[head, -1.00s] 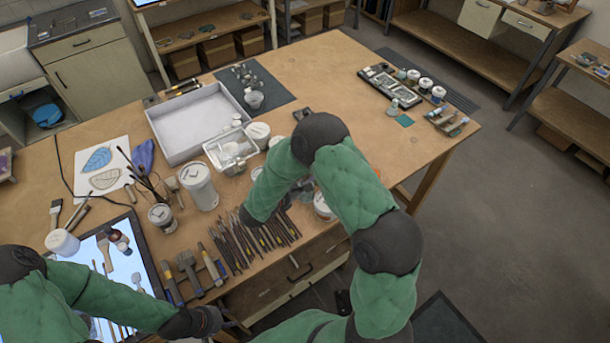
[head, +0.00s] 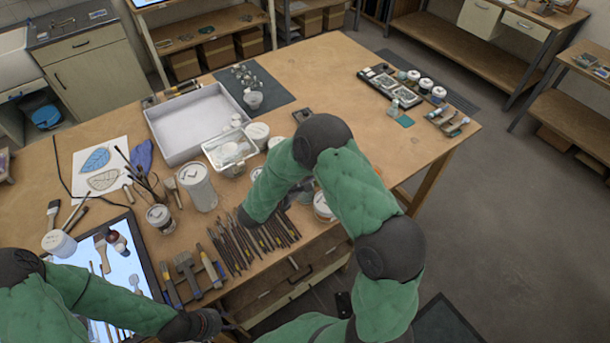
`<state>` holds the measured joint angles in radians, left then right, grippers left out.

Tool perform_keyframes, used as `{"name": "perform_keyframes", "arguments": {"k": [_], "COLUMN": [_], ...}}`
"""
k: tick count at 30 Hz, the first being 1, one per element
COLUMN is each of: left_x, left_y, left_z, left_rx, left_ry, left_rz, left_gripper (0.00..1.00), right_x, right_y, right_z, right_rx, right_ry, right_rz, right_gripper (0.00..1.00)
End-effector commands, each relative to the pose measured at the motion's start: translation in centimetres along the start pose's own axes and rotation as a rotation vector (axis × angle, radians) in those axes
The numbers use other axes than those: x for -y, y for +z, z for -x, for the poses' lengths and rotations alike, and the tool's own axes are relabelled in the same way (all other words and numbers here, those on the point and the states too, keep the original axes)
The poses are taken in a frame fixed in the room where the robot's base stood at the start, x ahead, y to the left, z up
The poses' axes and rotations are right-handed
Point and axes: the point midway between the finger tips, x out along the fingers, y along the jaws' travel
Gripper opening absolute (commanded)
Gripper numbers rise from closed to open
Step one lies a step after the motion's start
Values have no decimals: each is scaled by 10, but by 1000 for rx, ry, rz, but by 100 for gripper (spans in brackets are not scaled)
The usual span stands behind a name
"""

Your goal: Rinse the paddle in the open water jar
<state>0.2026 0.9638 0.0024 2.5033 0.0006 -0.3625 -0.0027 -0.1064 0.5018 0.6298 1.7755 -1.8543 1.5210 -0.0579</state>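My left arm comes in from the left, low over the light panel. Its dark gripper (head: 208,323) is at the bottom, near the table's front edge; its fingers are too dark and small to read. My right arm bends over the table's front middle, and its gripper is hidden behind the forearm. A jar (head: 322,207) shows partly beside the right forearm; I cannot tell whether it is the open water jar. I cannot make out the paddle.
A white tray (head: 152,126) and a clear container (head: 214,157) stand behind the jars. A light panel (head: 150,275) lies at left. The table's right middle is clear.

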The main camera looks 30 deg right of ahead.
Motion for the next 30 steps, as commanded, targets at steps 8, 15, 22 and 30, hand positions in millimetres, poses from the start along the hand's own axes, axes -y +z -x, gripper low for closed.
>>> {"name": "perform_keyframes", "arguments": {"k": [8,15,22,30], "left_x": [2,2,3,4], "left_y": [0,0,0,0], "left_z": [-5,-6,-10,-12], "left_rx": [0,0,0,0], "left_ry": [0,0,0,0], "left_rz": [0,0,0,0], "left_gripper": [40,40,40,40], "right_x": [3,2,0,0], "right_y": [4,5,1,2], "right_z": [-10,-11,-2,-3], "right_rx": [1,0,0,1], "right_ry": [-2,1,2,0], "right_rz": [-2,-1,-1,-2], "right_gripper": [0,0,0,0]}}
